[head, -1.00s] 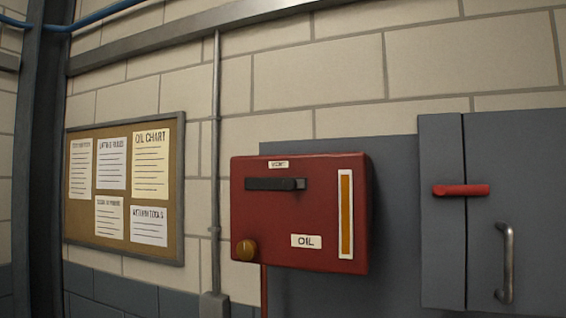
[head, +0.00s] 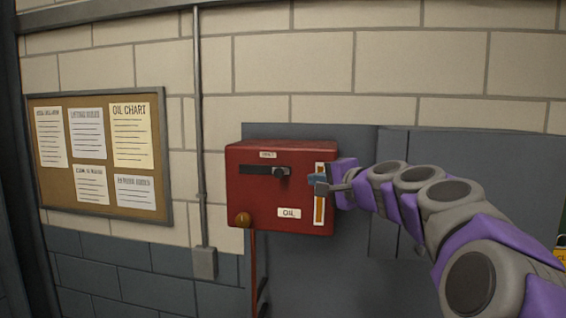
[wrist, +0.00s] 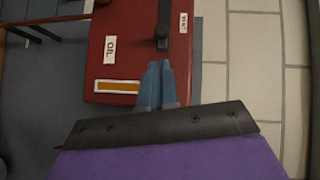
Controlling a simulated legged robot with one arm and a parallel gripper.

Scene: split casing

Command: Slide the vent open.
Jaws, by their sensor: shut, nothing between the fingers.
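The vent is a dark horizontal slide (head: 256,170) under a small label on the front of the red oil box (head: 262,197). Its round knob (head: 280,173) sits toward the right end of the slide. In the wrist view the dark slide (wrist: 165,14) and its knob (wrist: 162,43) lie straight beyond the fingertips. My gripper (head: 318,184) is shut and empty, to the right of the knob and in front of the sight gauge (head: 319,212), hiding part of it. In the wrist view the blue fingers (wrist: 158,66) are together, with the tips just short of the knob.
A yellow-brown round knob (head: 242,220) is at the box's lower left, and an OIL label (head: 289,213) at its lower right. A pipe (head: 197,130) runs up the wall at left, beside a notice board (head: 165,190). Grey panels (head: 450,150) stand behind my arm.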

